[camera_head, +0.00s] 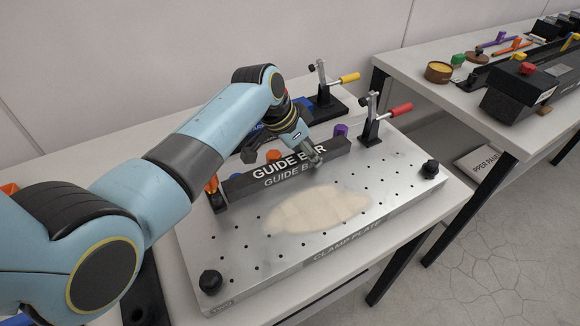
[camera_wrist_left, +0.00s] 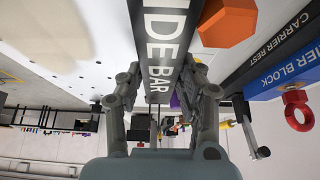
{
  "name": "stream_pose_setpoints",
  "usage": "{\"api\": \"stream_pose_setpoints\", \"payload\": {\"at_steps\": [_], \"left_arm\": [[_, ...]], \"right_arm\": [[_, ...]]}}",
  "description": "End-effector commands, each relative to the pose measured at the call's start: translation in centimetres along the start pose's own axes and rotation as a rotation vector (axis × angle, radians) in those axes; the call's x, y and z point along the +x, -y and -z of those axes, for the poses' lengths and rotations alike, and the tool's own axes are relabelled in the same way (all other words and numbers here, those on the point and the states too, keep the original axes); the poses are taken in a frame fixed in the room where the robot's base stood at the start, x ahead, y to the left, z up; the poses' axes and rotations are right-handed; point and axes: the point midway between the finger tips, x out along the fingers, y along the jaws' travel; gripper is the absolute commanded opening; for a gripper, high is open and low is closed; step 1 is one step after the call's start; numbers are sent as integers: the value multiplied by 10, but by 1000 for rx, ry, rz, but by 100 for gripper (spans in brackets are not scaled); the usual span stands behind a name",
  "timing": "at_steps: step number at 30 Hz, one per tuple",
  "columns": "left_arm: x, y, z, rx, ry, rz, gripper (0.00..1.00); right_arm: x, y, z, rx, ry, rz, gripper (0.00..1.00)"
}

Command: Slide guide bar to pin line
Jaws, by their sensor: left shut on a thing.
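The guide bar (camera_head: 255,183) is a long dark bar with white "GUIDE BAR" lettering. It lies along the back part of the perforated metal clamp plate (camera_head: 270,262). My left gripper (camera_head: 314,156) reaches over from behind and is shut on the bar near its right part. In the left wrist view the bar (camera_wrist_left: 160,32) runs between the two fingers of my left gripper (camera_wrist_left: 160,88). An orange pin (camera_head: 273,155) and a purple pin (camera_head: 341,130) stand just behind the bar. Any other pins are hidden by my arm. My right gripper is out of view.
A red-handled toggle clamp (camera_head: 372,128) stands by the bar's right end, and a yellow-handled one (camera_head: 323,88) behind. Black knobs (camera_head: 210,281) (camera_head: 430,169) sit at plate corners. A pale patch (camera_head: 318,208) marks the clear plate before the bar. Another bench stands right.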

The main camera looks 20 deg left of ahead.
Motion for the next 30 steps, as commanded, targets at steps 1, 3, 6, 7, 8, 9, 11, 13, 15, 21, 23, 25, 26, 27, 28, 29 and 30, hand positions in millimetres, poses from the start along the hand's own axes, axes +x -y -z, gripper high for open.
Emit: {"api": "stream_pose_setpoints", "payload": {"at_steps": [1,3,6,7,8,9,11,13,15,21,23,25,26,27,28,29,30], "left_arm": [[0,0,0,4,1,-2,4],[0,0,0,3,1,-2,4],[0,0,0,3,1,-2,4],[0,0,0,2,1,-2,4],[0,-1,0,2,1,-2,4],[1,-1,1,2,1,-2,4],[2,-2,2,2,1,-3,4],[3,-3,5,1,0,-4,4],[5,-4,8,1,-1,-4,4],[7,-4,11,1,0,-3,4],[6,-4,11,1,0,-3,4],[6,-4,11,1,0,-3,4],[6,-4,11,1,0,-3,36],[6,-4,11,1,0,-3,41],[6,-4,11,1,0,-3,45],[6,-4,11,1,0,-3,49],[6,-4,11,1,0,-3,50]], "right_arm": [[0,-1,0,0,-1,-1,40],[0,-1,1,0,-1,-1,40],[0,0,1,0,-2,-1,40],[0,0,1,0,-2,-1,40],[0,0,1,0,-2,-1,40],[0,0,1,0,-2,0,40],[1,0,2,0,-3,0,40],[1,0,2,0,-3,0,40],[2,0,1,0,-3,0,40],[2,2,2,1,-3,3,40],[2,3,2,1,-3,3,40],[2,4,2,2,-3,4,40],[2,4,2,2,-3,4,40],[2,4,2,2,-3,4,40],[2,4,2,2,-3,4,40],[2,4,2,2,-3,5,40],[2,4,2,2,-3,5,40]]}}
